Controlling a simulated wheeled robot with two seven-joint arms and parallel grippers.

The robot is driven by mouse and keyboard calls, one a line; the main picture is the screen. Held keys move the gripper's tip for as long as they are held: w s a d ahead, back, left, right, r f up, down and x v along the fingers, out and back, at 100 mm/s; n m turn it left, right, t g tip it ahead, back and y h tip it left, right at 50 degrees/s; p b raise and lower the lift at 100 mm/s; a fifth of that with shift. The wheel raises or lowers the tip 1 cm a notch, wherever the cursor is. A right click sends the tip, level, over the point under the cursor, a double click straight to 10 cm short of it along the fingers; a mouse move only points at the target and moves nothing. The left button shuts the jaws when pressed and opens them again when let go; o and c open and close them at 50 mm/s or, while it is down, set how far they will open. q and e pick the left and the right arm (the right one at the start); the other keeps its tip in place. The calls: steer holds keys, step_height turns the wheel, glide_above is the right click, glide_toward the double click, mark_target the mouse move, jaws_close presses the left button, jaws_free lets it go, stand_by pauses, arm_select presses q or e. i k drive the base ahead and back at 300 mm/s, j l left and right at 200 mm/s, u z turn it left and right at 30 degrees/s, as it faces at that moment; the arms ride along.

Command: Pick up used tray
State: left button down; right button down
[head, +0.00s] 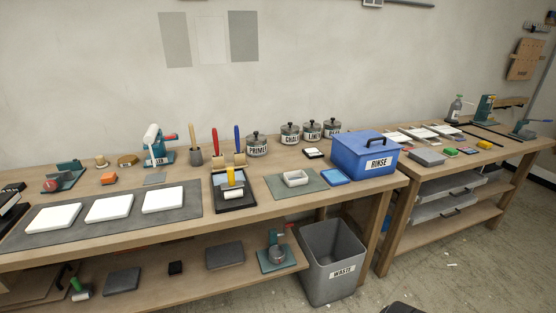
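No label marks a used tray, so I cannot tell which thing it is. A small white open tray (296,178) sits on a grey-green mat (275,188) near the front edge of the long bench. To its left, a black tray (236,204) holds a yellow-and-white item, perhaps a roller. A flat blue piece (335,176) lies right of the mat. A blue lidded box (365,156) labelled RINSE stands at the bench's right end. Neither of my grippers is in view.
A grey WASTE bin (330,262) stands on the floor by the bench's right end. White blocks (109,208) lie on a dark mat at left. Labelled jars (290,134) stand at the back. A second bench (450,165) continues right. Floor at lower right looks mostly clear, with small scraps.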

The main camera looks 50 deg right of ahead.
mark_target(297, 178)
steer(key=z, duration=1.65)
